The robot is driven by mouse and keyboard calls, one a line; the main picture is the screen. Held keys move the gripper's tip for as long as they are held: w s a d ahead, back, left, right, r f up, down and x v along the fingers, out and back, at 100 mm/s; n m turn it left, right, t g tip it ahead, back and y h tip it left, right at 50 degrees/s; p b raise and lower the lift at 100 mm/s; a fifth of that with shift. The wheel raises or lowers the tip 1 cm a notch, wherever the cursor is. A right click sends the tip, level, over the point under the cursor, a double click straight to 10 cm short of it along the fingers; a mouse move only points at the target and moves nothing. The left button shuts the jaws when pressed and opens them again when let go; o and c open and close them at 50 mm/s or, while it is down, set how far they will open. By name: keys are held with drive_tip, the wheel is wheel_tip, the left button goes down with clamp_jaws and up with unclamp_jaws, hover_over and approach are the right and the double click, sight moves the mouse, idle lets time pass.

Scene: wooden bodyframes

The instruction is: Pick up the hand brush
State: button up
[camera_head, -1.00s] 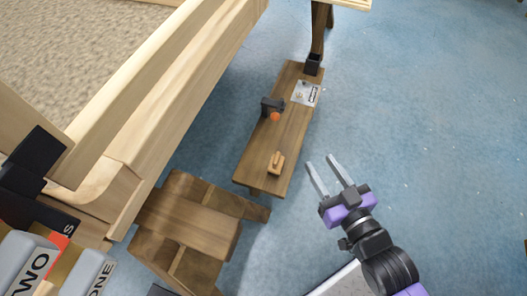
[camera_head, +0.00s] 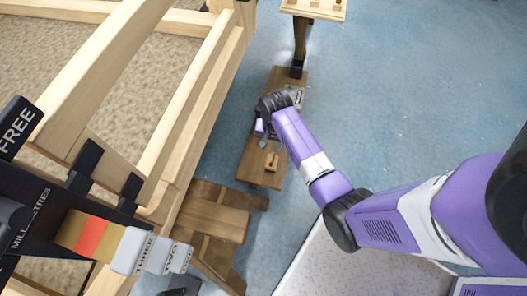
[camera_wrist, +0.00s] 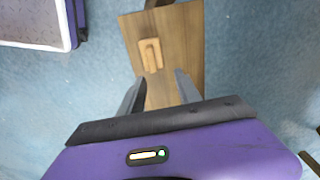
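The hand brush (camera_head: 271,161) is a small light-wood block with a raised handle, lying on the near part of a low wooden bench (camera_head: 255,172). In the wrist view the brush (camera_wrist: 151,55) lies on the bench (camera_wrist: 185,30), beyond my fingertips and slightly left of the middle between them. My gripper (camera_wrist: 160,80) is open, with its two grey fingers apart and nothing between them. In the head view my gripper (camera_head: 263,142) is over the bench, just up and left of the brush, partly hidden by my wrist.
A wooden step stool (camera_head: 215,218) stands left of the bench's near end. A large wooden frame (camera_head: 200,85) runs along the left. A wooden post (camera_head: 300,45) rises at the bench's far end. Blue floor (camera_head: 410,90) is open to the right.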

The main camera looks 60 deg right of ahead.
sight(272, 158)
drive_tip(key=shift+s+a+g, duration=0.3)
drive_tip(key=shift+s, duration=0.2)
drive_tip(key=shift+s+a+f+m, duration=0.1)
drive_tip(key=shift+a+f+m, duration=0.05)
drive_tip(key=shift+f+m, duration=0.15)
drive_tip(key=shift+s+a+f+b, duration=0.1)
drive_tip(key=shift+f+b, duration=0.65)
drive_tip(key=shift+f, duration=1.05)
drive_tip(key=shift+s+f+b, duration=0.1)
drive_tip(key=shift+f+b, duration=0.65)
drive_tip(key=shift+f, duration=1.05)
drive_tip(key=shift+c, duration=0.4)
clamp_jaws()
